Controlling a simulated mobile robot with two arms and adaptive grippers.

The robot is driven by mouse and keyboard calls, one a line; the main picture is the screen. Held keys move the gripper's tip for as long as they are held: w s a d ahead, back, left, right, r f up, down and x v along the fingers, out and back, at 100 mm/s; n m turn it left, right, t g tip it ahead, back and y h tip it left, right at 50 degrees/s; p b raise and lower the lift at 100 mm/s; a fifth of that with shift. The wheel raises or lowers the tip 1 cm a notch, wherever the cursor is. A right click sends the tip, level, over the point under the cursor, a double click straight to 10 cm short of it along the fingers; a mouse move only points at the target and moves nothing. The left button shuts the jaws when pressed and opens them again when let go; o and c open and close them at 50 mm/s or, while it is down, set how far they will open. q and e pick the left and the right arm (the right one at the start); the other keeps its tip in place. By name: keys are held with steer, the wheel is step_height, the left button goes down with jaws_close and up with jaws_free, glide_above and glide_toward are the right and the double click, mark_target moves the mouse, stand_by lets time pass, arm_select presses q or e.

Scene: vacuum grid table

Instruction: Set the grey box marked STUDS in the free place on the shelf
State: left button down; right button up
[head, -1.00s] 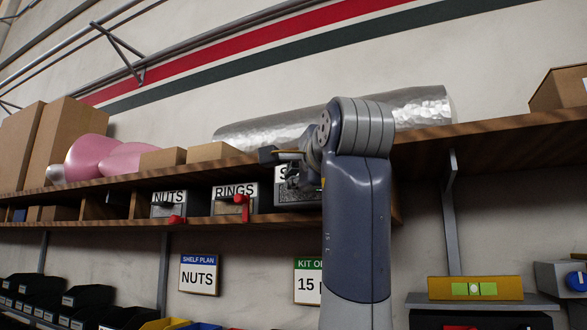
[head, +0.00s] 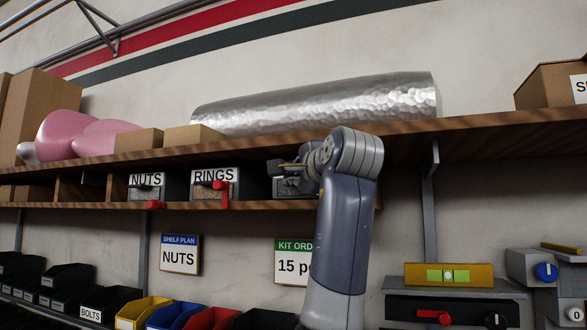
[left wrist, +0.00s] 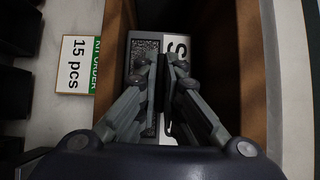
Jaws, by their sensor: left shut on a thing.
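The grey box marked with an S (head: 293,187) is in the lower shelf row, right of the RINGS box. Most of its label is hidden by my gripper in the head view; the left wrist view shows the start of the label and the dark speckled front of the box (left wrist: 145,48). My left gripper (head: 279,167) is shut on the front of this box, its fingers close together in the left wrist view (left wrist: 165,65). The shelf (head: 250,206) has its wooden boards on both sides of the box in the wrist view. My right gripper is out of view.
The NUTS box (head: 145,191) and RINGS box (head: 213,190) stand left of the held box. Above lie a hammered silver roll (head: 320,103), cartons (head: 193,135) and a pink object (head: 85,138). Below hang a SHELF PLAN card (head: 179,256) and a kit order card (head: 292,262).

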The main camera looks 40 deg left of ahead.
arm_select(q)
steer(key=shift+w, duration=0.15)
steer(key=c, duration=1.7)
jaws_free()
steer(key=v, duration=1.2)
steer(key=shift+f, duration=0.1)
